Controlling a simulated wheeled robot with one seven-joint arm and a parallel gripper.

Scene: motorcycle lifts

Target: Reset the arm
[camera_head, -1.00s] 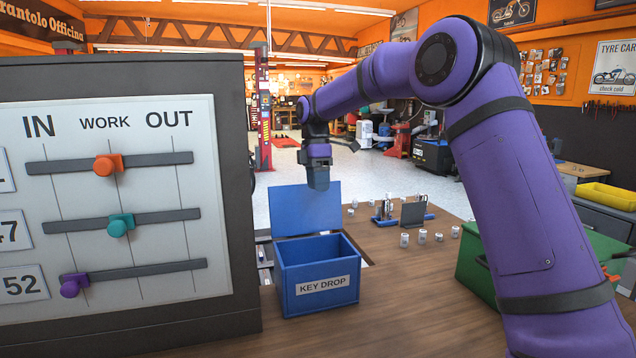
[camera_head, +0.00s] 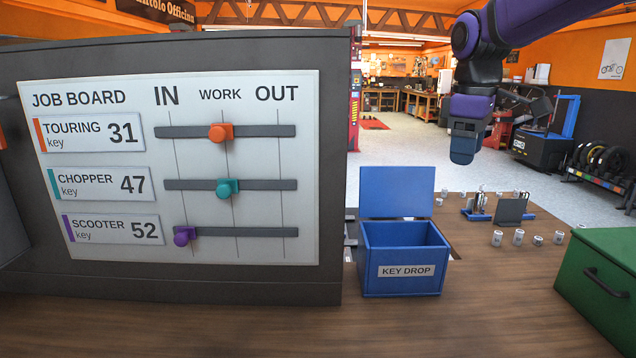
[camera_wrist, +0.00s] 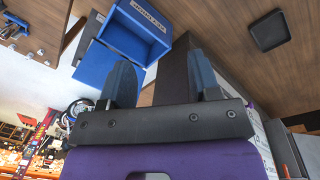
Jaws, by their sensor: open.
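My gripper (camera_head: 464,143) hangs from my purple arm at the upper right of the head view, above and behind the blue key drop box and clear of it. In the wrist view its two blue-grey fingers (camera_wrist: 163,80) stand apart with nothing between them. My upper arm is mostly outside the head view.
The job board (camera_head: 75,283) stands at left; its orange and teal sliders sit at WORK, the purple at IN. The blue key drop box (camera_head: 402,258) has its lid up. A green case (camera_head: 603,270) stands at right. Small cylinders (camera_head: 518,237) stand behind. The front bench is bare.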

